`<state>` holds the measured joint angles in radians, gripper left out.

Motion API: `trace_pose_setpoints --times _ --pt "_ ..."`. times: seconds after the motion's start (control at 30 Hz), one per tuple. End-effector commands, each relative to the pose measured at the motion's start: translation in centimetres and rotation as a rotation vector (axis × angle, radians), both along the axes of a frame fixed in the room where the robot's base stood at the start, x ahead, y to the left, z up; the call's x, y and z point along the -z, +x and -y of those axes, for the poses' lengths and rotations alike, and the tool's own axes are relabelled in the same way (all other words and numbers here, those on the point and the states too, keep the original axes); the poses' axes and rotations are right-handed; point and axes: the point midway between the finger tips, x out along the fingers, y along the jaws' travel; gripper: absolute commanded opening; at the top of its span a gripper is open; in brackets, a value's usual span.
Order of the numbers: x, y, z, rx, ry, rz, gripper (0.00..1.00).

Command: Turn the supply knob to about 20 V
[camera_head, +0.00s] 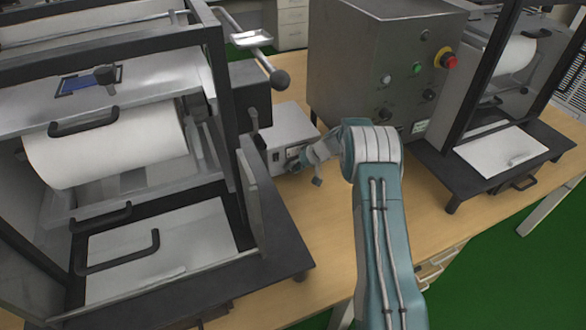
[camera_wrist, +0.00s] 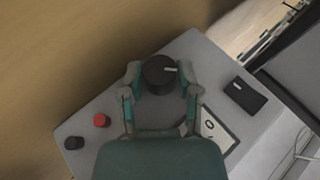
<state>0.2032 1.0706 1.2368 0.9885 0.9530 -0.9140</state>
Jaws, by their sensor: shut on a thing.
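The supply (camera_head: 284,128) is a small light grey box on the wooden bench, between the two larger machines in the head view. In the wrist view its grey front panel (camera_wrist: 210,65) fills the middle. The black supply knob (camera_wrist: 159,75) has a white pointer mark directed to the right in that view. My gripper (camera_wrist: 160,80) has a finger on each side of the knob and is shut on it. A meter with a white face (camera_wrist: 217,131) is partly hidden by my gripper, and its reading cannot be made out. In the head view my gripper (camera_head: 295,160) is at the supply's front.
A red terminal (camera_wrist: 101,121), a black terminal (camera_wrist: 73,143) and a black switch (camera_wrist: 245,95) are on the panel. A large roller machine (camera_head: 105,140) stands left, a control cabinet (camera_head: 375,60) behind right. Bare bench (camera_head: 330,215) lies in front.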

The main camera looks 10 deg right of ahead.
Motion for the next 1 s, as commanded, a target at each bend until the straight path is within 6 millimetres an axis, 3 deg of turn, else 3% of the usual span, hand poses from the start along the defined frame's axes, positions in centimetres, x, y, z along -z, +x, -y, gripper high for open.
trace_pose_setpoints --times 0.17,0.2,0.23,0.27,0.67,0.77,1.0 --pt "0.2 0.0 0.1 0.004 -0.004 -0.001 0.00" --pt "0.2 0.0 0.1 0.004 -0.004 -0.001 0.61" --pt "0.2 0.0 0.1 0.004 -0.004 -0.001 0.75" --pt "0.2 0.0 0.1 0.004 -0.004 -0.001 0.78" --pt "-0.2 -0.1 0.1 0.002 -0.003 0.001 0.78" --pt "-1.3 0.0 0.1 0.001 -0.003 0.003 0.78" --pt "-6.0 0.0 0.1 0.002 -0.004 0.003 0.78"
